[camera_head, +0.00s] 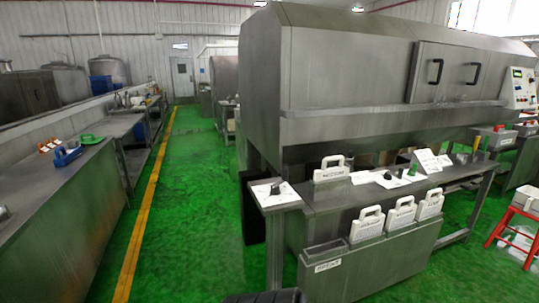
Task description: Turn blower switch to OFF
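A white control panel (523,88) with a small green display and several small buttons or knobs is on the right end of the large steel drum machine (350,65). Its labels are too small to read, so I cannot tell which control is the blower switch or how it is set. The panel is far off at the right edge of the view. Neither of my grippers is in view.
A steel bench (320,193) with white cards and white handled containers stands before the machine. A red stool (513,225) is at the right. A long steel counter (50,215) lines the left. The green aisle floor (190,200) between is clear.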

